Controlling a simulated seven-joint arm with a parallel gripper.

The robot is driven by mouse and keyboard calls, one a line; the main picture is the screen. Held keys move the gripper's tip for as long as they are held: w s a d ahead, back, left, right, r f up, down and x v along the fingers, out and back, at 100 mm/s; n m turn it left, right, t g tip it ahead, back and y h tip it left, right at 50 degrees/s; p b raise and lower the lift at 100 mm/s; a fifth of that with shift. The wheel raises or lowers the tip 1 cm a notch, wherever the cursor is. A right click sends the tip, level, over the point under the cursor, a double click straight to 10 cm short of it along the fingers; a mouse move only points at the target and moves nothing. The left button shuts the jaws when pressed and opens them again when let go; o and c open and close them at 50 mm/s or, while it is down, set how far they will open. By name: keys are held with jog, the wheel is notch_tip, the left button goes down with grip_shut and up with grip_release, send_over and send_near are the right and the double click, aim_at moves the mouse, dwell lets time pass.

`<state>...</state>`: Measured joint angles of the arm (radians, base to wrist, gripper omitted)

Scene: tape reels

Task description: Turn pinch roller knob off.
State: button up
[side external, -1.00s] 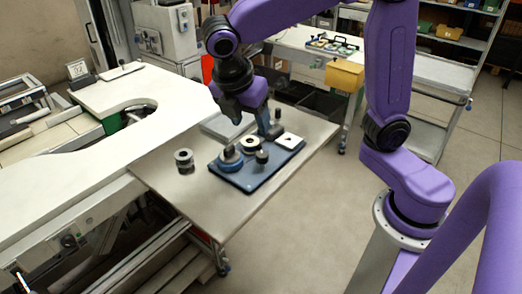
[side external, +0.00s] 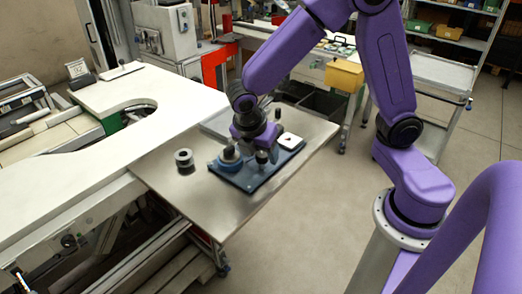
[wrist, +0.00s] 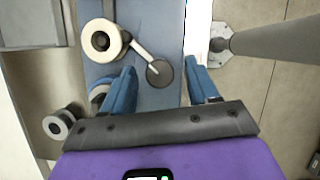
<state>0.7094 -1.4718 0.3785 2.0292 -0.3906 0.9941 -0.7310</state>
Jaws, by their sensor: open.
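A blue tape deck board (side external: 246,182) lies on the grey metal table. On it in the wrist view are a white-topped reel (wrist: 103,40) and a metal lever (wrist: 139,48) that runs to a dark round knob (wrist: 159,72), which looks like the pinch roller knob. My gripper (wrist: 163,70) is open, with one blue finger on each side of that knob. In the side view my gripper (side external: 256,148) is low over the board and hides its middle. The dark knob (side external: 262,157) shows there beside the fingers. I cannot tell whether a finger touches it.
A loose grey reel (side external: 184,158) stands on the table to the left. A dark upright knob (side external: 277,114) is behind. The table's front right is clear.

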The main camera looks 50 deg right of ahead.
jog(key=shift+c, duration=0.2)
jog(key=c, duration=1)
jog(key=shift+m, duration=0.4)
jog(key=m+g, duration=0.1)
jog(key=m, duration=0.1)
jog(key=m+g, duration=0.1)
jog(key=m, duration=0.1)
jog(key=shift+w+m, duration=0.2)
jog(key=shift+m, duration=0.1)
jog(key=m+g, duration=0.1)
jog(key=m, duration=0.1)
jog(key=m+g+y, duration=0.1)
jog(key=m, duration=0.2)
jog(key=shift+w+m, duration=0.1)
jog(key=shift+m, duration=0.2)
jog(key=shift+r, duration=0.1)
jog(key=o, duration=1)
